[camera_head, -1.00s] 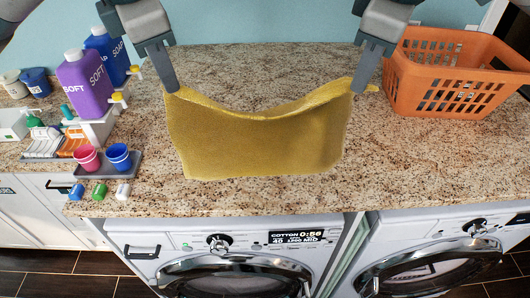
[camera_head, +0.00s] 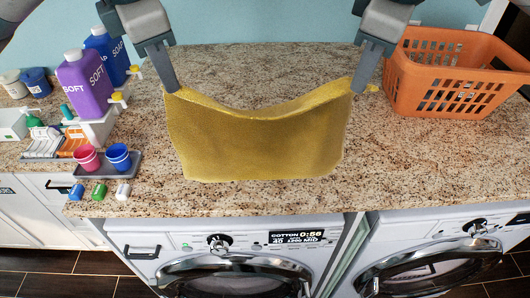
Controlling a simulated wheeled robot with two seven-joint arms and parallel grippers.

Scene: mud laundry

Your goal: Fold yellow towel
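The yellow towel (camera_head: 262,145) hangs between my two grippers above the granite counter, its top edge sagging in the middle. Its lower edge is near or on the counter; I cannot tell whether it touches. My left gripper (camera_head: 172,88) is shut on the towel's upper left corner. My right gripper (camera_head: 356,88) is shut on its upper right corner. A small yellow bit of the towel shows just right of the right fingertips. The fingertips are partly hidden by the cloth.
An orange laundry basket (camera_head: 455,45) stands on the counter (camera_head: 420,165) at the right, close to my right gripper. Purple and blue soap bottles (camera_head: 84,85) and a tray with pink and blue cups (camera_head: 122,170) stand at the left. Washing machines (camera_head: 240,262) are below the front edge.

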